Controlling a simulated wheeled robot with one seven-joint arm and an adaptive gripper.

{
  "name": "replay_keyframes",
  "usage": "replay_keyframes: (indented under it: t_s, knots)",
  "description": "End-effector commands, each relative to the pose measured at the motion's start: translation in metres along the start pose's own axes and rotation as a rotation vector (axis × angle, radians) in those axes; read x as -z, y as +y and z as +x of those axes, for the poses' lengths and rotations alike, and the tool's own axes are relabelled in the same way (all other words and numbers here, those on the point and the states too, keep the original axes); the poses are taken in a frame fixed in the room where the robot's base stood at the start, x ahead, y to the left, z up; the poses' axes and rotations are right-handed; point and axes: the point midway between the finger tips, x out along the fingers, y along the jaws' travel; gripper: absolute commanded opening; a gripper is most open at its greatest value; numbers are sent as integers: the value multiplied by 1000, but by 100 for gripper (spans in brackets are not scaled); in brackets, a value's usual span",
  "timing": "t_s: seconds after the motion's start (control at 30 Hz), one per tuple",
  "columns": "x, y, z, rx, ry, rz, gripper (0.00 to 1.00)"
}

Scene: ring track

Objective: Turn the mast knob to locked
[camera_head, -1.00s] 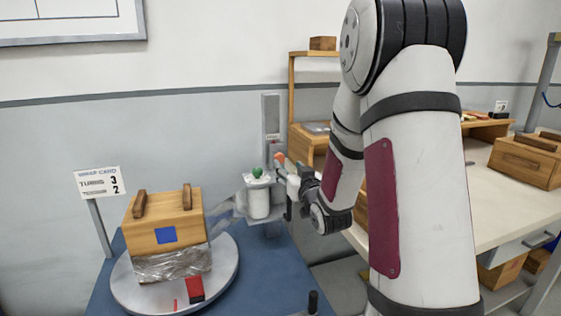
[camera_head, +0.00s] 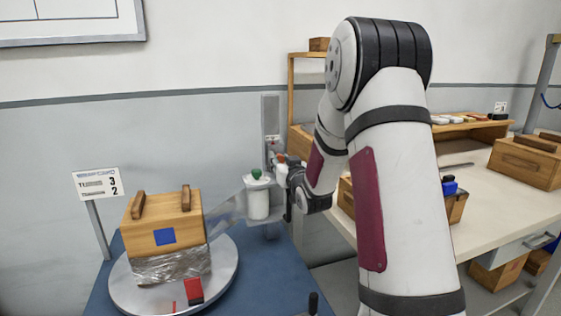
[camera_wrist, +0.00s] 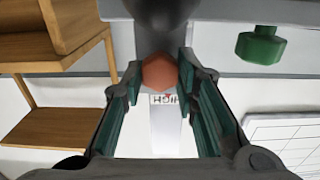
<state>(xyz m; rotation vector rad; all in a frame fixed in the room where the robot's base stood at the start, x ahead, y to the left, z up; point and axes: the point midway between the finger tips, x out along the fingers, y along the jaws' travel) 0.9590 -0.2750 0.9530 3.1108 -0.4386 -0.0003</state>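The mast (camera_head: 270,120) is an upright grey post against the wall, behind the blue base. Its orange knob (camera_head: 281,158) shows at the mast's lower right side. In the wrist view the faceted orange knob (camera_wrist: 160,74) sits between my two teal-padded fingertips, which meet it closely on both sides. My gripper (camera_head: 288,172) reaches in from the right and looks closed on the knob. A small label (camera_wrist: 165,99), upside down, shows just below the knob in the wrist view. I cannot read a locked mark.
A white film roll with a green knob (camera_head: 257,174) stands left of my gripper. A wooden box (camera_head: 163,222), partly wrapped in film, sits on the round turntable (camera_head: 231,270). A wrap card (camera_head: 97,184) stands left. A workbench (camera_head: 488,205) lies right.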

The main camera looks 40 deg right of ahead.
Motion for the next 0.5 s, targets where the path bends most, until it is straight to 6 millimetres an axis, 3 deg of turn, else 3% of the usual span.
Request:
replay_keyframes:
  t_s: [0.07,0.5]
  knots:
    - [0,0,0,0,0,0,0]
    - [0,1,0,-1,1,78,0]
